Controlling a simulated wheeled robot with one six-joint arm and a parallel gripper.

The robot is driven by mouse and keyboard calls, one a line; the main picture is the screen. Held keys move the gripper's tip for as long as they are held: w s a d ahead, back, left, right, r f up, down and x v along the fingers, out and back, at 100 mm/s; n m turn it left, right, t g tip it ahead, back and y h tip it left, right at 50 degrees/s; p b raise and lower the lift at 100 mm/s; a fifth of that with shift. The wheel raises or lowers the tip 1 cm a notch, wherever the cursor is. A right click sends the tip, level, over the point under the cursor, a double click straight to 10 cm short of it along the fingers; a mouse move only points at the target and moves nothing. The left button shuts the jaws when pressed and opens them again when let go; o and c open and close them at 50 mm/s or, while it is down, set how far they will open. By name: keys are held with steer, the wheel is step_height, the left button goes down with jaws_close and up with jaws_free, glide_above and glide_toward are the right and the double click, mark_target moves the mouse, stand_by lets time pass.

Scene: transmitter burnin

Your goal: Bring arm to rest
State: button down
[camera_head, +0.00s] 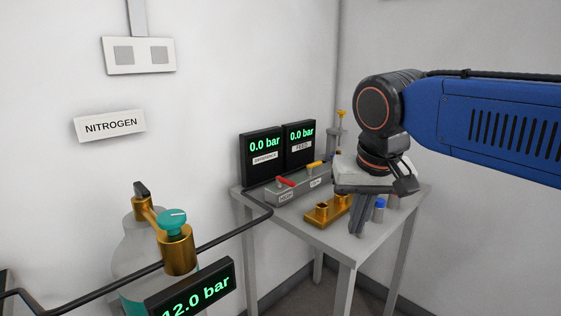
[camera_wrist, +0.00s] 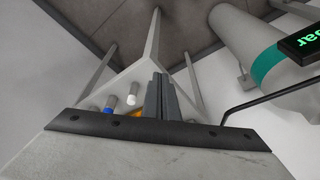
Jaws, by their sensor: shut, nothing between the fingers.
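My gripper (camera_head: 357,229) hangs from my blue arm in the head view, pointing down above the front part of a small grey table (camera_head: 318,238). Its fingers are together with nothing between them. In the wrist view the closed fingers (camera_wrist: 160,78) stand up in the middle of the picture, with the table (camera_wrist: 128,77) behind them. The gripper body hides part of the table top and some of the things on it.
On the table are a brass fixture (camera_head: 321,214), a valve block (camera_head: 290,194) with red and yellow handles, and a blue-capped part (camera_head: 379,210). Two displays (camera_head: 262,155) reading 0.0 bar stand behind. A nitrogen cylinder (camera_head: 138,250) with teal knob (camera_head: 171,222) stands left, beside a black pipe (camera_head: 222,238).

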steer(key=s+d+f, duration=0.5)
steer(key=d+f, duration=0.2)
steer(key=f, duration=0.1)
steer(key=s+d+f+t, duration=0.1)
steer(key=s+d+f, duration=0.5)
steer(key=f, duration=0.3)
steer(key=shift+d+f, duration=0.25)
steer(key=shift+d, duration=0.15)
